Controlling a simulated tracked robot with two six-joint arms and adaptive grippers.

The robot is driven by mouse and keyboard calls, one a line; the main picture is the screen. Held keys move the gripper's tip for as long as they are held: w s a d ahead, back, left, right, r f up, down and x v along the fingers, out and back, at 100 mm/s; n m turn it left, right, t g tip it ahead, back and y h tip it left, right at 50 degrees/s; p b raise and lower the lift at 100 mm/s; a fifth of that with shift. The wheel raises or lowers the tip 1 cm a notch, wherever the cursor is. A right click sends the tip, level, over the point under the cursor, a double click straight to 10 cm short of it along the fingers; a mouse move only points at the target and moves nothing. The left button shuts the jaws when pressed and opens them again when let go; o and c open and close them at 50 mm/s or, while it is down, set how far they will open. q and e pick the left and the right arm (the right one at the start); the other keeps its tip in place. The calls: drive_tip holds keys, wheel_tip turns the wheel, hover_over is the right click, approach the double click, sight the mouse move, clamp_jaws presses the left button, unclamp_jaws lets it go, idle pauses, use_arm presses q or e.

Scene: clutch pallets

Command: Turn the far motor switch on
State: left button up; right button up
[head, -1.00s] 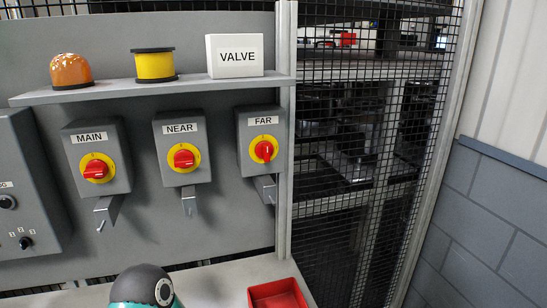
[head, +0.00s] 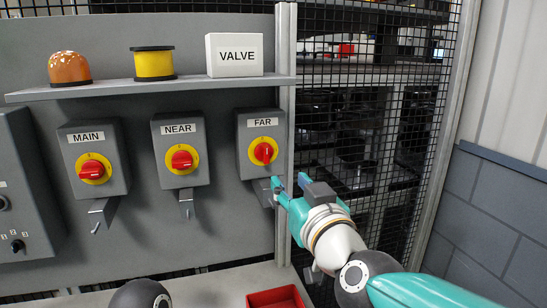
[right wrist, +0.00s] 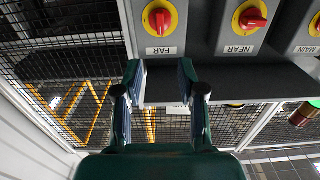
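The far motor switch is a grey box labelled FAR (head: 246,160) with a red knob (head: 264,153) on a yellow disc. It hangs on the grey panel at the right end of a row of switches. In the right wrist view the knob (right wrist: 160,18) shows upside down at the top. My right gripper (head: 289,184) is below and slightly right of this box, its fingers apart with nothing between them. In the right wrist view both fingers (right wrist: 160,78) point toward the box, apart from the knob. My left gripper is not in view.
The NEAR switch (head: 181,174) and MAIN switch (head: 92,183) stand to the left. Metal hooks hang below the boxes. A shelf (head: 190,85) above carries an orange lamp, a yellow drum and a VALVE sign. Wire mesh (head: 375,130) lies right; a red tray (head: 275,299) sits below.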

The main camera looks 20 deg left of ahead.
sight(268, 155)
drive_tip(key=p+x, duration=0.4)
drive_tip(key=x, duration=1.1)
drive_tip(key=shift+f, duration=0.1)
